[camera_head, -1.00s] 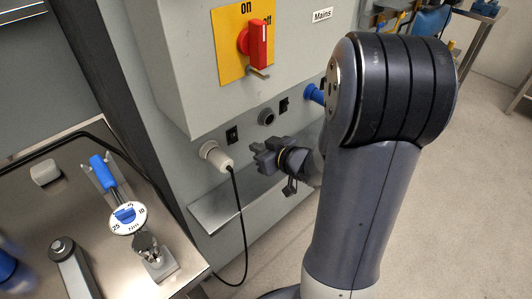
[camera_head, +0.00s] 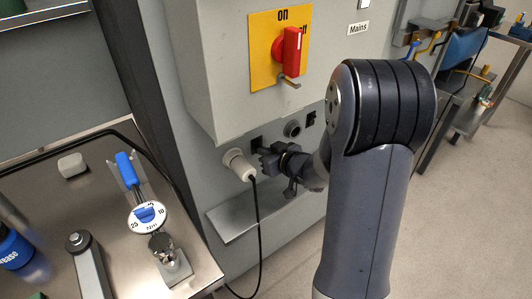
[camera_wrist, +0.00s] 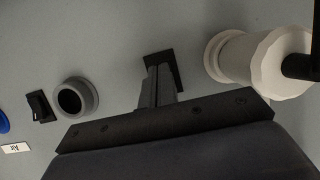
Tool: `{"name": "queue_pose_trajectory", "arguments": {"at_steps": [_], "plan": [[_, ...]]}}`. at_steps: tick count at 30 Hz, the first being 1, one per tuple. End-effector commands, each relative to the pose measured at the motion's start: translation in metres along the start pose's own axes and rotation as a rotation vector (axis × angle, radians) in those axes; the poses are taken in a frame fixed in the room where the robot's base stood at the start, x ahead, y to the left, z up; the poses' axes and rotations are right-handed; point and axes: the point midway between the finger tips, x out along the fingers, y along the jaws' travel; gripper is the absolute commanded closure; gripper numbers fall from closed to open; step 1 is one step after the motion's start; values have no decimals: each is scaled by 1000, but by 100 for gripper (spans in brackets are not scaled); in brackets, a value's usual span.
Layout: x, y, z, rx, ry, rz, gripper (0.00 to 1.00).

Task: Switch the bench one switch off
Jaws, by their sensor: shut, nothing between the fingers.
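Two black switches sit on the grey cabinet's lower panel, with a grey round socket (camera_head: 292,128) between them. The left switch (camera_head: 256,142) is beside the white plug (camera_head: 239,166); the right switch (camera_head: 311,118) is farther along. No label names bench one legibly. My gripper (camera_head: 266,157) is shut and empty, right at the left switch. In the wrist view, its fingertips (camera_wrist: 158,75) overlap that switch (camera_wrist: 173,60) and partly hide it, so I cannot tell its position or whether they touch. The other switch (camera_wrist: 38,107) shows clear at the left.
The white plug (camera_wrist: 250,57) stands out close to my fingers, its black cable hanging down. A metal shelf (camera_head: 232,219) juts out below. A red mains switch (camera_head: 291,51) on a yellow plate (camera_head: 263,72) is above. A steel bench (camera_head: 100,165) stands at left.

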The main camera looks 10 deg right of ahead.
Motion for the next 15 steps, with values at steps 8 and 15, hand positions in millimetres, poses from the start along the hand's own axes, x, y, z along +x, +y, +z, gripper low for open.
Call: {"name": "queue_pose_trajectory", "arguments": {"at_steps": [8,15], "plan": [[6,0,2,0,71,-1,100],[6,0,0,-1,70,-1,100]]}}
